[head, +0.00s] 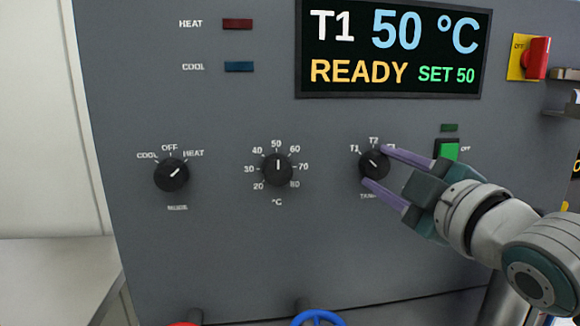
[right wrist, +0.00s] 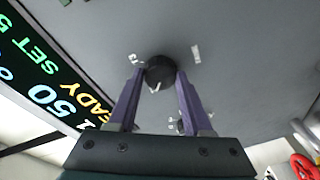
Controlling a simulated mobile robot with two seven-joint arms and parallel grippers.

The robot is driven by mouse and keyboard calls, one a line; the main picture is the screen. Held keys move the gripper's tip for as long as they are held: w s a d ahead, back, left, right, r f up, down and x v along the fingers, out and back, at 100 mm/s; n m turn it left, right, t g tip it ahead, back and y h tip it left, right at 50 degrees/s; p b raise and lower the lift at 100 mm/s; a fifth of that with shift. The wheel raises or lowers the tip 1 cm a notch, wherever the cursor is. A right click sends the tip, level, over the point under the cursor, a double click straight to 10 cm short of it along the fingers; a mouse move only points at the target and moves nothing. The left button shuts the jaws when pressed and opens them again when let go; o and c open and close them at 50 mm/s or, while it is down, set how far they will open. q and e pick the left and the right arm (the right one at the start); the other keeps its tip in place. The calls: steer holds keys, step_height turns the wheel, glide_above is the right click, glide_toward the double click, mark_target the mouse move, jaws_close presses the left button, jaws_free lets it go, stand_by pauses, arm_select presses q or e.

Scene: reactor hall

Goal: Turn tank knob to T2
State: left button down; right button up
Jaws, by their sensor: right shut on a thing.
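The tank knob (head: 374,166) is a round black knob on the grey panel, with T1 at its upper left and T2 above it. Its white pointer mark leans to the upper left, towards T1. My right gripper (head: 373,165) comes in from the right, with one purple finger on each side of the knob, shut on it. The right wrist view shows the knob (right wrist: 159,71) between the two fingertips. The display (head: 394,48) reads T1, 50 °C, READY, SET 50. The lower knob label is partly hidden by a finger. My left gripper is not in view.
On the same panel are a temperature knob (head: 277,169) pointing at 50 and a mode knob (head: 171,174). A green switch (head: 446,150) sits close above my right gripper. A red switch on a yellow plate (head: 537,58) is at upper right. A blue handwheel (head: 318,318) shows below.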

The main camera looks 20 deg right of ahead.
jaws_close()
steer(key=shift+m, duration=0.4)
steer(key=m, duration=0.4)
steer(key=shift+f+p, duration=0.1)
steer(key=shift+p, duration=0.3)
steer(key=m+t+h, duration=0.1)
steer(key=m, duration=0.4)
steer(key=shift+f+p, duration=0.1)
steer(key=shift+p, duration=0.2)
steer(key=shift+m, duration=0.4)
steer(key=o, duration=0.9)
jaws_free()
steer(key=shift+c, duration=0.2)
steer(key=shift+s, duration=0.1)
